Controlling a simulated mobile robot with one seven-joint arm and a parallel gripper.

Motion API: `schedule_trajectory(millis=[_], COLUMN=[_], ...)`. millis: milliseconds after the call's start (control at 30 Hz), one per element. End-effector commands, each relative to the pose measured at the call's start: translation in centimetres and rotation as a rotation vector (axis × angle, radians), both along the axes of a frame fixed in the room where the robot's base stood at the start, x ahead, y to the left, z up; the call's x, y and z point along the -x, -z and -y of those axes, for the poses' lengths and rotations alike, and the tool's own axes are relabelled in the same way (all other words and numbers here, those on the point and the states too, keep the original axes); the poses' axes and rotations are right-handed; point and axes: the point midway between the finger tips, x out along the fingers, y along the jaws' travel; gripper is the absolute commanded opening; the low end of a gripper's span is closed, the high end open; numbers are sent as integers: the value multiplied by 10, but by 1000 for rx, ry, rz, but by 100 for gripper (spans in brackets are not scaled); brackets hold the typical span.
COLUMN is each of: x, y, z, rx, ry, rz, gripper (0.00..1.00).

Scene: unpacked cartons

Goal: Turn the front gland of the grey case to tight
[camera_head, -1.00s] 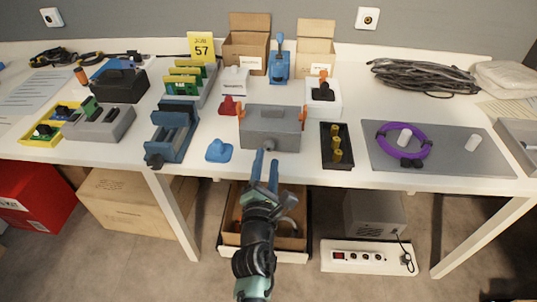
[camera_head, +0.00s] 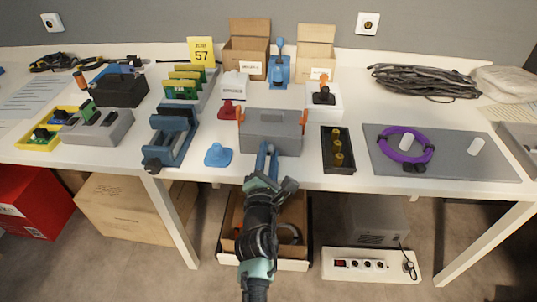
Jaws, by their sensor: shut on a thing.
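The grey case (camera_head: 272,123) stands near the front edge of the bench, with an orange latch on each side. My gripper (camera_head: 266,150) is at the middle of its front face, with its blue fingers shut on the front gland. The fingers and hand cover the gland, so its turned position cannot be seen.
A blue dome-shaped piece (camera_head: 218,155) and a blue vise-like fixture (camera_head: 171,138) stand left of the case. A black tray (camera_head: 326,154) with yellow-brass pieces is close on the right. A red piece (camera_head: 229,109) sits behind left. The bench's front edge runs under my gripper.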

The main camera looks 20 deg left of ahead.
Motion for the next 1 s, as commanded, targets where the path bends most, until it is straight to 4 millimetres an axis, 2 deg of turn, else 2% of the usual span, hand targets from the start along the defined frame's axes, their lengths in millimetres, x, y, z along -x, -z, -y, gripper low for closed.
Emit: schedule_trajectory(millis=[467,1000], x=[0,0], y=[1,1], z=[0,0], rx=[-81,-526], ry=[0,-1], rz=[-23,-151], gripper=[0,0])
